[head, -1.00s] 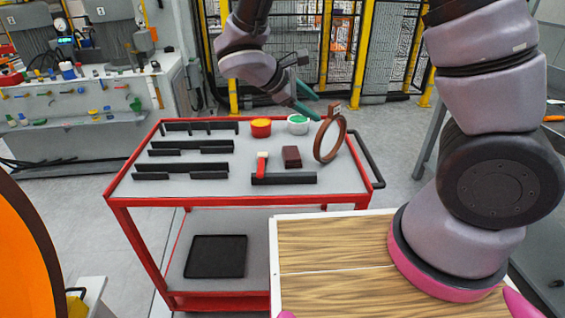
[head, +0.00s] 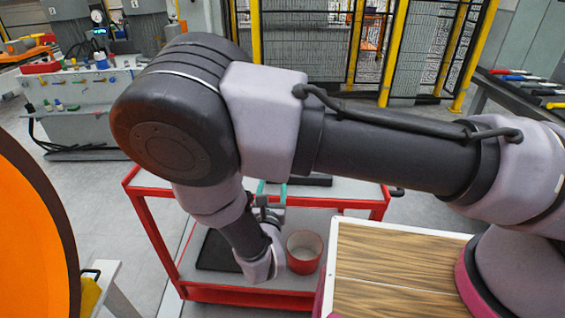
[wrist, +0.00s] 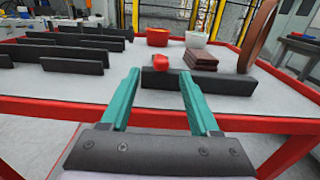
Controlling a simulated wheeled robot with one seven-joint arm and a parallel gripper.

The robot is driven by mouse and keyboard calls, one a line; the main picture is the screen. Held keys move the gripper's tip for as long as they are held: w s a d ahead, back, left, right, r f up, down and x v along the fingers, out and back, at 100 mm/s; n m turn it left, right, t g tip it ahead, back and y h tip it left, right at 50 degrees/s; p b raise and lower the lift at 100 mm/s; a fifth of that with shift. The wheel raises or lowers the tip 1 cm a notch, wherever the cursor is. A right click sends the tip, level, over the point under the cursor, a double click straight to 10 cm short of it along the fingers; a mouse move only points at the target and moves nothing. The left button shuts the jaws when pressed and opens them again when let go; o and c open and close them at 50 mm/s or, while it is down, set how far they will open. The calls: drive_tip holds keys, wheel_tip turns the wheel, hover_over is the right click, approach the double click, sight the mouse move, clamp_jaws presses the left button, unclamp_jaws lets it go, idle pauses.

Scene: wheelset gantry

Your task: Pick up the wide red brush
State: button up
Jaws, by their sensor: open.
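In the wrist view the red brush (wrist: 160,62) shows only as a short red end above a long black bar (wrist: 222,82) on the trolley top. The rest of the brush is hidden in that view. My gripper (wrist: 159,73) has two teal fingers, apart and with nothing between them. It points over the trolley's near edge, and the brush appears beyond the fingertips, between them in the picture. My arm hides the brush there.
The red-rimmed trolley (wrist: 255,124) carries several black bars at left. A brown block (wrist: 201,60), a red pot (wrist: 158,38), a white pot (wrist: 196,40) and a brown ring (wrist: 259,35) stand around the brush. A wooden-topped surface (head: 385,265) lies near my base.

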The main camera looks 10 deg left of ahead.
drive_tip(key=w, duration=0.3)
drive_tip(key=w+a, duration=0.1)
drive_tip(key=w, duration=0.5)
drive_tip(key=shift+w+a, duration=0.15)
drive_tip(key=shift+w, duration=0.2)
clamp_jaws()
